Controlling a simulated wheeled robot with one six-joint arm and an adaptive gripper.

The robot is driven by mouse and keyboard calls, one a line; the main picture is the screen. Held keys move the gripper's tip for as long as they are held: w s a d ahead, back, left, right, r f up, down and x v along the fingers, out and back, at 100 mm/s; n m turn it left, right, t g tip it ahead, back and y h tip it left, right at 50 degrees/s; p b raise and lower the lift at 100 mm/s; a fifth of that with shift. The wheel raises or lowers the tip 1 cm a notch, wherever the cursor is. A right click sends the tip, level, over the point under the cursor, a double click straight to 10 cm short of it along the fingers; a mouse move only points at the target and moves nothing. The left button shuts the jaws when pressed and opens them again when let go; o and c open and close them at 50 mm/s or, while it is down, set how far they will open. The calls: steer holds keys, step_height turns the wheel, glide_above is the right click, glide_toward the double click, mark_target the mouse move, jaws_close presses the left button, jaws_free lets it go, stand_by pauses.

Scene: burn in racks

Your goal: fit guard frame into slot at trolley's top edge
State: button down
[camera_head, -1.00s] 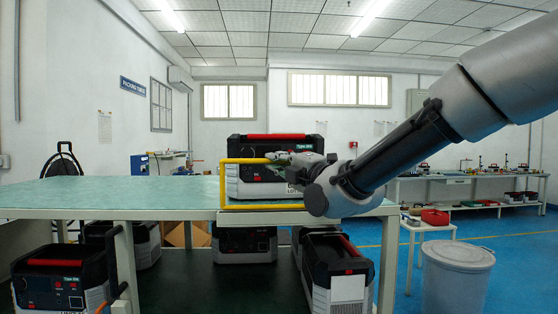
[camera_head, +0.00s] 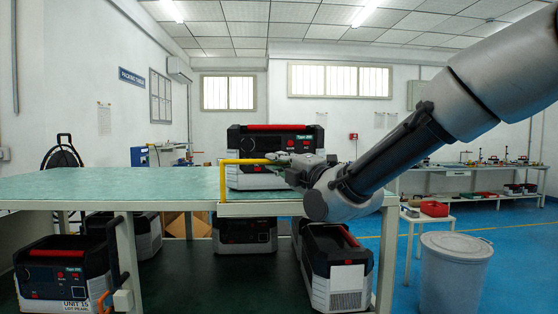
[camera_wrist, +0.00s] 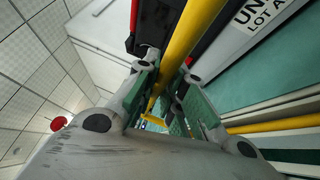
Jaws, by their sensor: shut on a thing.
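The yellow guard frame (camera_head: 222,180) stands upright at the front edge of the green-topped trolley (camera_head: 110,188). My gripper (camera_head: 278,158) is shut on its top bar, which also runs between the fingers (camera_wrist: 165,85) in the wrist view (camera_wrist: 187,38). In the head view the left post reaches down to the trolley's top edge, and the lower bar is hidden there. The wrist view shows a lower yellow bar (camera_wrist: 275,124) along a pale edge. The slot is not clearly visible, so I cannot tell whether the frame is in it.
A black and grey unit with a red handle (camera_head: 262,128) stands on the trolley top, close behind the frame. Several similar units sit on the lower shelf, one at the left (camera_head: 65,275). A grey bin (camera_head: 456,272) stands at the right. The left tabletop is clear.

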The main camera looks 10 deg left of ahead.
steer(key=shift+f, duration=0.35)
steer(key=c, duration=1.4)
jaws_free()
steer(key=shift+c, duration=0.2)
steer(key=shift+f, duration=0.1)
steer(key=v, duration=1.2)
